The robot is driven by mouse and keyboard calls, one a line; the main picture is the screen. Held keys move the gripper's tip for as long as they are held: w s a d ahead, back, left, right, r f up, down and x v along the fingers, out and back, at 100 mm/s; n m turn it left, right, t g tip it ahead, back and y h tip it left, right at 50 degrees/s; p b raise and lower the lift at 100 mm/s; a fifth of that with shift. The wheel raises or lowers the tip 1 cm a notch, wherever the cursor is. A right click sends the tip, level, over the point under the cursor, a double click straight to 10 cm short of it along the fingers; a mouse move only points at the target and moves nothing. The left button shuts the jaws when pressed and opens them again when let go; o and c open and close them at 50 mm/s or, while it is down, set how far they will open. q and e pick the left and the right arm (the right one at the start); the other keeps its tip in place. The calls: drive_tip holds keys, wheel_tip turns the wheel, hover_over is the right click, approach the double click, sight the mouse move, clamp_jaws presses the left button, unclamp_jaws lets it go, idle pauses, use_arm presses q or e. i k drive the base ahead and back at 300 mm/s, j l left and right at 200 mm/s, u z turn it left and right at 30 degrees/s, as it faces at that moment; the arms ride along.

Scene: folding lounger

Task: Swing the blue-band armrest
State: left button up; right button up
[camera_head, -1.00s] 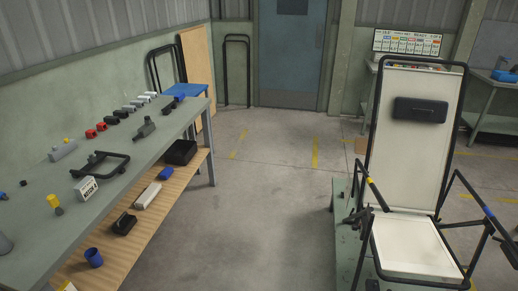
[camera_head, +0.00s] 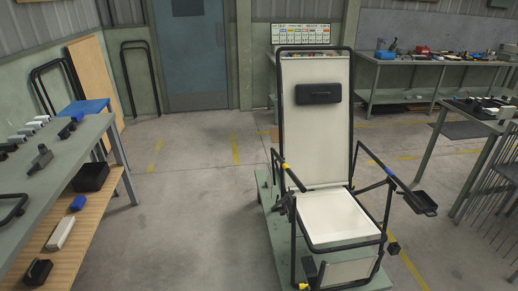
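The folding lounger (camera_head: 340,215) stands right of centre, with a black tube frame, a tall cream back panel (camera_head: 316,140) and a cream seat. The blue-band armrest (camera_head: 400,181) is a black bar on the lounger's right side. It slopes down toward the front right, with its blue band (camera_head: 389,171) along it and a black tray-like piece (camera_head: 421,203) at its lower end. A yellow-band armrest (camera_head: 288,172) is on the left side. Neither of my grippers shows in this view.
The lounger stands on a low green platform (camera_head: 268,205). A workbench with parts (camera_head: 70,150) runs along the left. Another bench (camera_head: 460,113) and wire racks (camera_head: 495,190) are at the right. The floor (camera_head: 195,210) left of the lounger is clear.

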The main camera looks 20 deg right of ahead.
sight(418, 202)
drive_tip(key=z, duration=1.7)
